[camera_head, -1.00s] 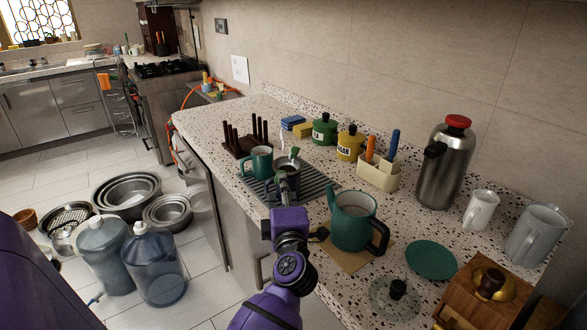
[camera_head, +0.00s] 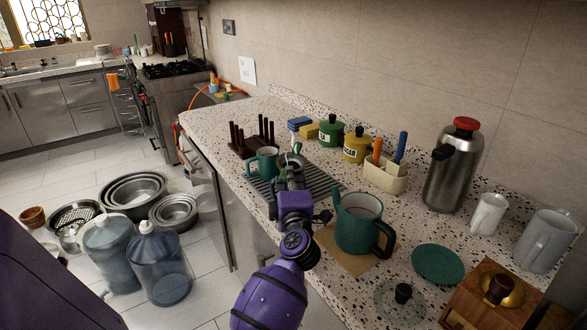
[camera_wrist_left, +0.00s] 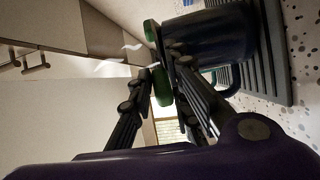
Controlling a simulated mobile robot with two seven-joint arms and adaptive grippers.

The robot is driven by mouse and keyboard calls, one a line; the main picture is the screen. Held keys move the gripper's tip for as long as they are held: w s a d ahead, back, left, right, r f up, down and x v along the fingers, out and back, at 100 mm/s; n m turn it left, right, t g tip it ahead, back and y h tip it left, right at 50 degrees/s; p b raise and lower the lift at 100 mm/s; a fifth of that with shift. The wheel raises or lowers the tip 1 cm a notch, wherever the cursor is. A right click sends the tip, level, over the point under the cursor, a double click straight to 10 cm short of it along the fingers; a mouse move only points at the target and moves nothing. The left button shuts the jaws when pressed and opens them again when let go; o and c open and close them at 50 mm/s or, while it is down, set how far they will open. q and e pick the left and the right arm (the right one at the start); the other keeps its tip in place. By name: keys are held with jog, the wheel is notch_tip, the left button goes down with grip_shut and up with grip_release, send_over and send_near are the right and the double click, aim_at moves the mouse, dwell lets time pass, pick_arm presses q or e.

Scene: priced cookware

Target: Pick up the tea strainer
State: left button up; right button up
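What looks like the tea strainer, a small piece with a green handle (camera_wrist_left: 162,88), shows between the fingers in the left wrist view. In the head view a small green and metal part of it (camera_head: 297,149) shows just beyond the gripper, near the teal mug (camera_head: 263,161). My left gripper (camera_head: 289,165) is over the dark ribbed mat (camera_head: 323,184). In the left wrist view its fingers (camera_wrist_left: 161,72) stand apart on either side of the green handle. Firm contact is not clear. The strainer's bowl is mostly hidden. My right gripper is out of view.
A teal pitcher (camera_head: 357,224) stands close right of my left arm. Green (camera_head: 331,132) and yellow (camera_head: 356,146) canisters stand behind. A steel flask (camera_head: 452,170) is farther right. Water jugs (camera_head: 158,262) stand on the floor.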

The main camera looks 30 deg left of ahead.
pick_arm(q)
jog(key=shift+f, duration=0.1)
grip_shut()
jog(key=shift+s, duration=0.1)
